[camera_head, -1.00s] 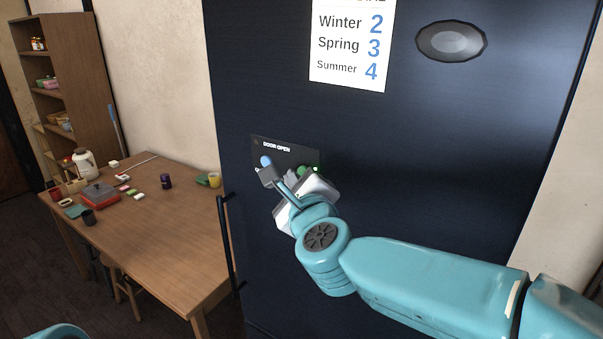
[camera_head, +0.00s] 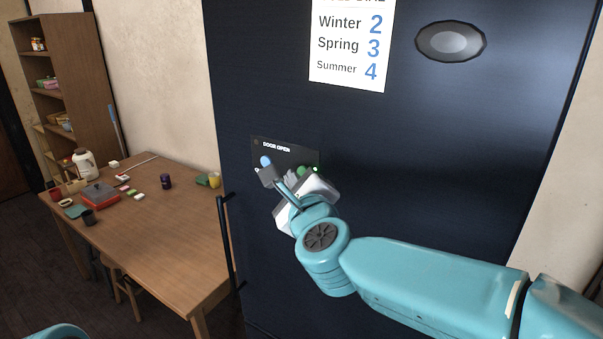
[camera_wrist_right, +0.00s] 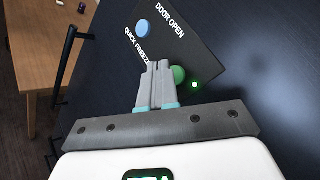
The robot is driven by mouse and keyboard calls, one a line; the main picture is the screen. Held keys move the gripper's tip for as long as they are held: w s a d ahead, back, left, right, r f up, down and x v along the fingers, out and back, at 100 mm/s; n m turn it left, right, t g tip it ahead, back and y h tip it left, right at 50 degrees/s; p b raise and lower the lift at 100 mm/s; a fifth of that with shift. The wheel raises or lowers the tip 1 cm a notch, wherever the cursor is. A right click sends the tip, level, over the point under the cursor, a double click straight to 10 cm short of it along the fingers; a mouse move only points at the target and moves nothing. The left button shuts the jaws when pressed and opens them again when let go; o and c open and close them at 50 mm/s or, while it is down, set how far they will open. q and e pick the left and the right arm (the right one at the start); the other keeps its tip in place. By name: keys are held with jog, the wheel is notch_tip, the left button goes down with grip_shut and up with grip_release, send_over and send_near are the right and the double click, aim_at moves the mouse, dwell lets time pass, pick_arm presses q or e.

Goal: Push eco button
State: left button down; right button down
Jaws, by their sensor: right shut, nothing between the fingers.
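A dark control panel (camera_head: 285,150) is set in the dark blue door. In the right wrist view the panel (camera_wrist_right: 196,52) reads "DOOR OPEN" and "QUICK FREEZE". It carries a blue button (camera_wrist_right: 144,27), a green button (camera_wrist_right: 179,74) and a small lit green light (camera_wrist_right: 194,85). No "eco" label is readable; the fingers cover part of the panel. My right gripper (camera_wrist_right: 158,65) is shut and empty, its tips just beside the green button. I cannot tell whether they touch it. My left gripper is out of view.
A black door handle (camera_head: 227,240) stands out at the door's lower left. A wooden table (camera_head: 170,240) with a kettle (camera_head: 84,163) and small items is to the left.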

jog(key=shift+w+d, duration=0.1)
dwell(0.5)
jog(key=shift+w+d, duration=0.15)
jog(key=shift+w, duration=0.1)
dwell(0.5)
jog(key=shift+s+a+b, duration=0.3)
jog(key=shift+s, duration=0.15)
jog(key=s+a, duration=0.3)
jog(key=s, duration=0.2)
jog(key=shift+a, duration=0.25)
jog(key=shift+w, duration=0.1)
